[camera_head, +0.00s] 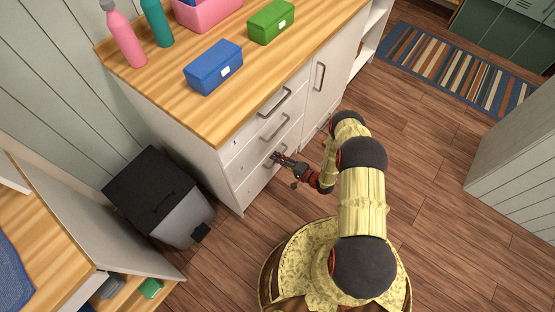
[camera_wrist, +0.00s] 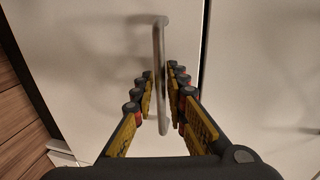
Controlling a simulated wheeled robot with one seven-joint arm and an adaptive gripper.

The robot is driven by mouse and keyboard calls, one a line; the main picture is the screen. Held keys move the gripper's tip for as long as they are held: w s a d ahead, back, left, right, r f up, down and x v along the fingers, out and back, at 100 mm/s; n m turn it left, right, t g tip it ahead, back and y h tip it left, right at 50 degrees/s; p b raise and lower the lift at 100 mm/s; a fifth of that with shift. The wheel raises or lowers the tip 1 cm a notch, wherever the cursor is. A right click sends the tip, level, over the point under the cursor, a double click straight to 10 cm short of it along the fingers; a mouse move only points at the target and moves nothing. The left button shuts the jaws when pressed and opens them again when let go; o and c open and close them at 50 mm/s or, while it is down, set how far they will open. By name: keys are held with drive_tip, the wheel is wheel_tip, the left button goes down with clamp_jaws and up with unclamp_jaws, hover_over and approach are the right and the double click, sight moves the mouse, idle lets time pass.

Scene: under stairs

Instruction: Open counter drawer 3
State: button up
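The white counter unit has a stack of drawers with grey bar handles. The lowest drawer front (camera_head: 250,184) looks flush with the unit. My gripper (camera_head: 279,158) is at the handle of this lowest drawer in the head view, covering much of it. In the wrist view the handle (camera_wrist: 160,60) runs upright in the picture, between the two fingers of my gripper (camera_wrist: 161,88). The fingers are apart, with a gap to the bar on each side. The upper handle (camera_head: 274,102) and middle handle (camera_head: 274,127) are free.
A dark-lidded bin (camera_head: 165,195) stands left of the unit. A cupboard door (camera_head: 322,90) with a handle is to the right of the drawers. Bottles, a blue box (camera_head: 213,68) and a green box (camera_head: 271,21) stand on the wooden top.

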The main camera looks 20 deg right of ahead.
clamp_jaws()
drive_tip(key=shift+s+d, duration=0.1)
idle(1.0)
